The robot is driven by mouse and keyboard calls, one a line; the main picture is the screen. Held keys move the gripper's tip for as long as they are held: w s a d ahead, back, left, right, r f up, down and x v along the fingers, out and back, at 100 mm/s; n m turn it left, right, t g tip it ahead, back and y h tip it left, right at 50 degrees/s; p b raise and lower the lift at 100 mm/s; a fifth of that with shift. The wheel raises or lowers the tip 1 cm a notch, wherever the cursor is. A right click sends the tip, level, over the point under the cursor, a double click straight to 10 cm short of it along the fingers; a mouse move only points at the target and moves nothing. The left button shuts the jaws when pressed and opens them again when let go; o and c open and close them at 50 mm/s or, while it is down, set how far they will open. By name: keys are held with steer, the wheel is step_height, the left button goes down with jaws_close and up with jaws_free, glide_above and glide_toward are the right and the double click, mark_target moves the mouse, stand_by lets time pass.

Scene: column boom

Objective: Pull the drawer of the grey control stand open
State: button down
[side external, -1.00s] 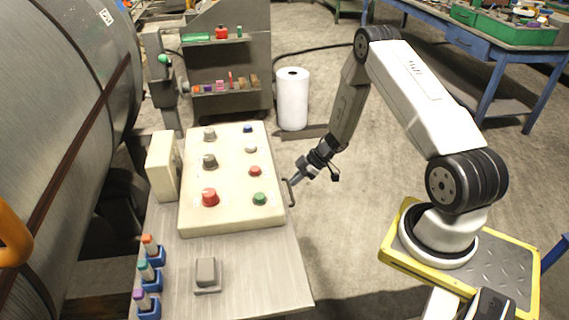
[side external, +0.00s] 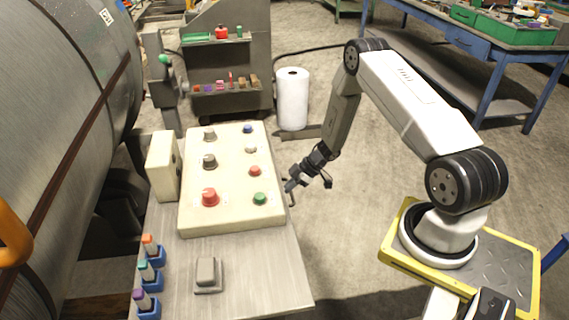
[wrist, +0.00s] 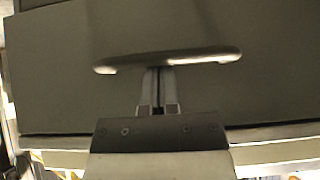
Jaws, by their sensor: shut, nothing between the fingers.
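The grey control stand (side external: 240,275) stands at the centre left in the side view, with a cream button panel (side external: 233,190) on top. Its drawer handle (side external: 292,199) is a thin dark bar on the side facing my arm, partly covered by my gripper (side external: 289,185). In the wrist view the handle (wrist: 190,57) lies across the plain grey drawer front (wrist: 80,95). My gripper (wrist: 159,78) is shut and empty, its two fingers side by side reaching up to the handle's middle. The fingertips are hidden at the bar; I cannot tell whether they touch it.
Knobs and buttons, such as a red one (side external: 209,197), sit on the panel. A large metal cylinder (side external: 60,120) is at the left. A white roll (side external: 292,98) and a shelf unit (side external: 222,60) stand behind. The floor (side external: 345,240) between stand and arm base is clear.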

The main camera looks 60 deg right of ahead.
steer(key=s+d, duration=1.3)
steer(key=shift+w+a, duration=0.1)
steer(key=w+a, duration=1.3)
steer(key=v, duration=1)
steer(key=w+a+r+m+t+h, duration=0.1)
steer(key=w+a+r+m+h, duration=0.35)
steer(key=r, duration=0.45)
steer(key=s+a+r+m+h, duration=0.1)
steer(key=a+r+h, duration=0.2)
steer(key=a+r, duration=0.2)
steer(key=shift+s+a+r+g, duration=0.2)
steer(key=shift+r+g, duration=0.2)
steer(key=shift+r, duration=0.05)
stand_by(0.9)
